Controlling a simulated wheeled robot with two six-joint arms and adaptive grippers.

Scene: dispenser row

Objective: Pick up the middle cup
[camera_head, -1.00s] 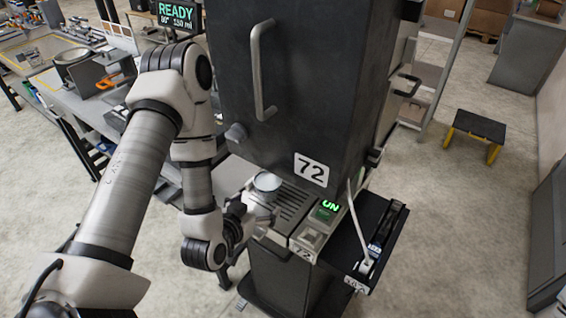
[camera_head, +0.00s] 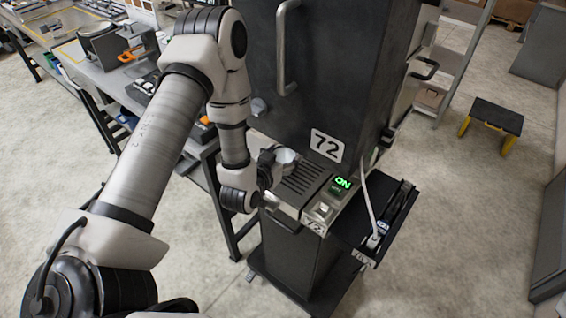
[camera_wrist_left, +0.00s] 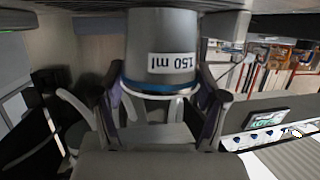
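A grey cup (camera_head: 285,157) stands on the slotted drip tray (camera_head: 302,182) of dispenser 72. It is the only cup I can make out, so I cannot tell its place in a row. My left gripper (camera_head: 271,163) is at the cup's left side in the head view. The left wrist view is upside down and shows the grey cup (camera_wrist_left: 162,42) with a 150 ml label and a blue band. The left gripper's fingers (camera_wrist_left: 160,92) flank it closely; whether they press on it is unclear. My right gripper is out of view.
The tall dark dispenser (camera_head: 330,75) rises behind the tray. A green ON display (camera_head: 343,183) and a side shelf (camera_head: 385,230) with a pale hose are to the right. A workbench (camera_head: 110,70) stands at the left. A step stool (camera_head: 493,117) is on the floor at right.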

